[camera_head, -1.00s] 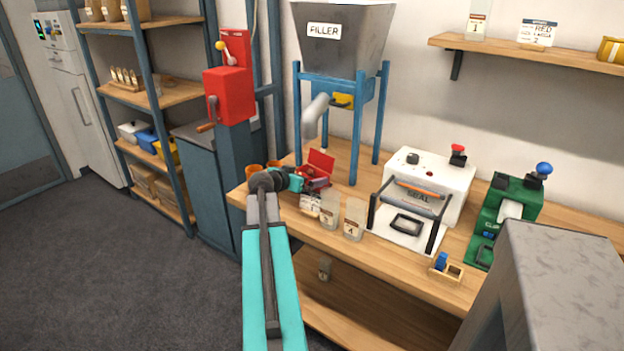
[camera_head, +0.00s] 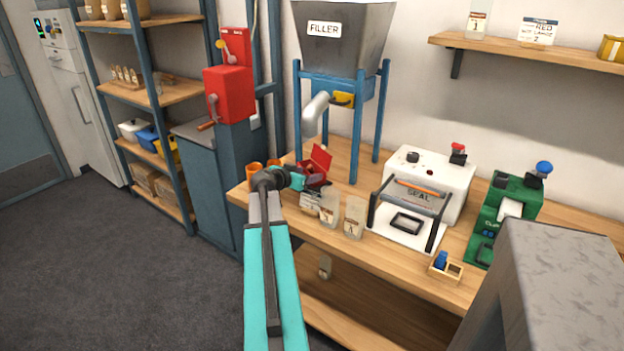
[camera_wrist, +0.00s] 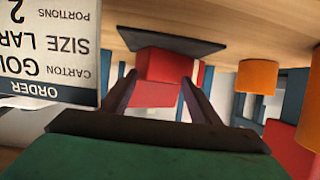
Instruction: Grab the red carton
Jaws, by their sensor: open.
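The red carton (camera_head: 318,161) stands on the workbench in front of the filler, with a raised red flap or lid. In the wrist view the red carton (camera_wrist: 158,68) is straight ahead, on a dark flat pad (camera_wrist: 165,43). My gripper (camera_wrist: 158,90) is open, its two dark fingers on either side of the carton's lower picture area. I cannot tell whether they touch it. In the head view my gripper (camera_head: 299,180) is at the carton's near left side and partly hides it.
A white order card (camera_wrist: 45,50) fills the wrist view's left. Orange cups (camera_head: 255,169) stand left of my gripper. The filler (camera_head: 345,40) stands behind on blue legs; the sealer (camera_head: 440,175) is to the right.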

